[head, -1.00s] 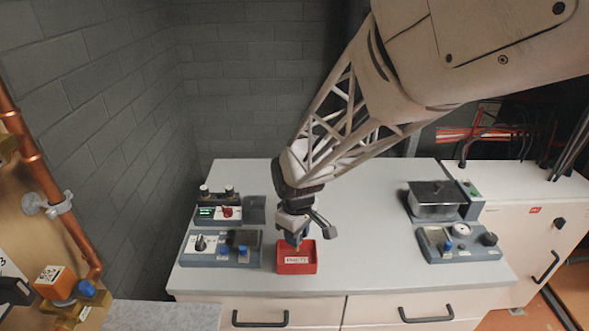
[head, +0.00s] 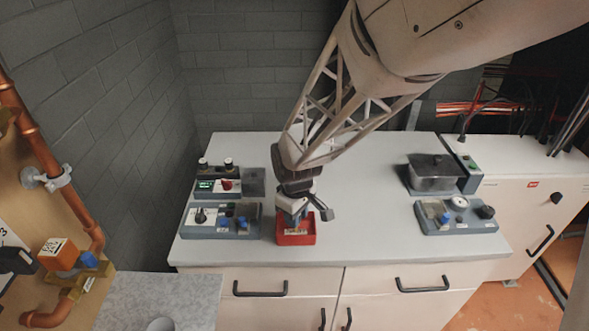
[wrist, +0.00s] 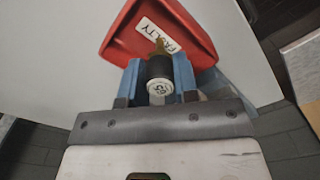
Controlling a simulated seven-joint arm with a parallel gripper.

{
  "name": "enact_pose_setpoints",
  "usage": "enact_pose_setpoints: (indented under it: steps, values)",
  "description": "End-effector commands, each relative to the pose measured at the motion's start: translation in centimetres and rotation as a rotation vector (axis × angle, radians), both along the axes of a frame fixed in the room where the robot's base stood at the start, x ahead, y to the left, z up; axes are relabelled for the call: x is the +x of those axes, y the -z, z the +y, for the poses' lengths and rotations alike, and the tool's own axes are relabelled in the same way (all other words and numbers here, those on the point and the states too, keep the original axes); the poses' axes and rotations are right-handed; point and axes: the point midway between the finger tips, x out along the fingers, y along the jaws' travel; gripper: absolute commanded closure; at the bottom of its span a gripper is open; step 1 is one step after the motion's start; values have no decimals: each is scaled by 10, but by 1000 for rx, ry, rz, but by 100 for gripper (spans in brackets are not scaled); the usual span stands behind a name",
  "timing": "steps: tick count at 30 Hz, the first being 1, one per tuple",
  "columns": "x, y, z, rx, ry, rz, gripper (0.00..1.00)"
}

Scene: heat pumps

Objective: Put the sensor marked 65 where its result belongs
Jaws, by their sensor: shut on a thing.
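My gripper (wrist: 158,80) is shut on a small dark cylindrical sensor (wrist: 160,70) with a white round end. The end carries a mark that looks like 65, seen upside down in the wrist view. A red tray (wrist: 120,44) labelled FAULTY is directly beyond the fingers, and the sensor's brass tip points over it. In the head view my gripper (head: 294,217) is low at the red tray (head: 297,240) and hides part of its inside. I cannot tell whether the sensor touches the tray floor.
Left of the tray stand a grey-blue device with knobs (head: 215,232) and one with a green display (head: 205,184). At right are a lidded metal bath (head: 432,176) and another device (head: 458,228). The worktop (head: 350,190) between is clear.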

Motion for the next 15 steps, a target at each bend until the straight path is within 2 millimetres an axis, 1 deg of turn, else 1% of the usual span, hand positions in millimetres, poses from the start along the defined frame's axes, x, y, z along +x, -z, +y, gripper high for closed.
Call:
enact_pose_setpoints:
  steps: [8,9,13,15]
  values:
    - [0,3,0,0,0,0,100]
    - [0,3,0,0,0,0,67]
    - [0,3,0,0,0,0,47]
    - [0,3,0,0,0,0,46]
